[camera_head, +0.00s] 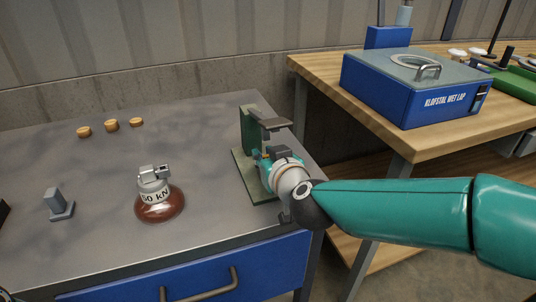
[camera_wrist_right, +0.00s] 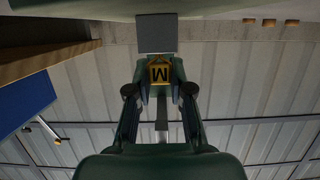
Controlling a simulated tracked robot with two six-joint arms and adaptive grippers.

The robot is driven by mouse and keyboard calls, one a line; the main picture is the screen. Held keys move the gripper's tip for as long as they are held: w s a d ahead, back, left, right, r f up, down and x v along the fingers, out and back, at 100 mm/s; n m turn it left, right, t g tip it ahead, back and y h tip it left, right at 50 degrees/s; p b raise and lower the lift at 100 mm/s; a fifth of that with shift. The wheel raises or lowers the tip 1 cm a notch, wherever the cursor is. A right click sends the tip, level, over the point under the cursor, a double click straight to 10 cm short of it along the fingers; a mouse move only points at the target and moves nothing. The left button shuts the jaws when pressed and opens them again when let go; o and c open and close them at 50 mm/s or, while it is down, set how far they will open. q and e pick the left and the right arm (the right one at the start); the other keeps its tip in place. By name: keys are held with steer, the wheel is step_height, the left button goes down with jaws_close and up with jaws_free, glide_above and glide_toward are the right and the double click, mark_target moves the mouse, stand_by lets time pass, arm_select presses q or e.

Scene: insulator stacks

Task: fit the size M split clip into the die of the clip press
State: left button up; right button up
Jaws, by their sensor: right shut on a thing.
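The clip press stands at the right end of the grey bench, with a green base plate (camera_head: 241,177), a green upright (camera_head: 248,128) and a grey top arm (camera_head: 272,122). My right gripper (camera_head: 264,157) is low in the press, below the top arm and beside the upright. The die and clip are hidden in the head view.
A brown insulator (camera_head: 160,206) with a metal cap and a small grey stand (camera_head: 60,204) are on the bench. Three cork-coloured discs (camera_head: 111,125) lie at the back. A blue box-shaped machine (camera_head: 415,88) is on the wooden table at right. The bench middle is clear.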

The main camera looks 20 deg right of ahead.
steer(key=o, duration=0.8)
steer(key=shift+s, duration=0.1)
